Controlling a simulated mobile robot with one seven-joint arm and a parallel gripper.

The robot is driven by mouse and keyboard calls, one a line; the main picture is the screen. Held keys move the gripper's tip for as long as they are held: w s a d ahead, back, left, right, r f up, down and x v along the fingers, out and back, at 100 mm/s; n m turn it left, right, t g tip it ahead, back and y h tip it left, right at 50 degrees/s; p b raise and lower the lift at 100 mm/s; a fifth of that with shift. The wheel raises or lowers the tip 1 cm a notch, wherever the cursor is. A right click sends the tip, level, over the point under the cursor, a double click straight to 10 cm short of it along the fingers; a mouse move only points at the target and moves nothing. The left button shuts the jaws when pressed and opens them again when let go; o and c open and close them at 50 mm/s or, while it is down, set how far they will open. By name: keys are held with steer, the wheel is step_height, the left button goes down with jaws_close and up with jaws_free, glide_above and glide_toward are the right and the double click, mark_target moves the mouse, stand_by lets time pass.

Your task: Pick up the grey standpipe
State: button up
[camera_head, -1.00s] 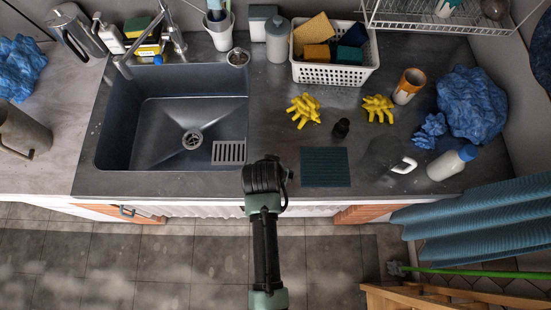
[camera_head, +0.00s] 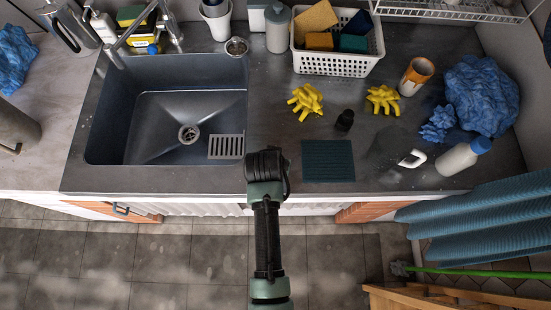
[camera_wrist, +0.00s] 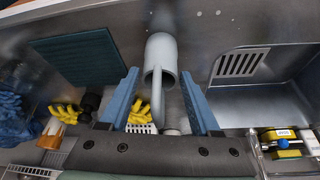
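The grey standpipe (camera_wrist: 161,52) shows in the wrist view as a smooth pale grey tube with an open end and a thin curved rod or handle by that end. It is on the dark worktop between the dark green mat and the sink. My gripper (camera_wrist: 159,74) has its two blue fingers apart, one on each side of the standpipe, with gaps visible on both sides. I cannot tell how far the fingertips are above it. In the head view my arm and wrist hide the standpipe and the fingers.
The sink (camera_head: 165,110) lies left and the ribbed mat (camera_head: 328,161) right. Yellow knobbly pieces (camera_head: 305,102), a small black item (camera_head: 345,120) and a white basket (camera_head: 338,61) stand behind. A white bottle (camera_head: 460,158) and blue crumpled cloth (camera_head: 481,95) are at right.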

steer(key=c, duration=0.8)
steer(key=shift+o, duration=0.2)
step_height(320, 180, up, 9)
steer(key=p, duration=0.9)
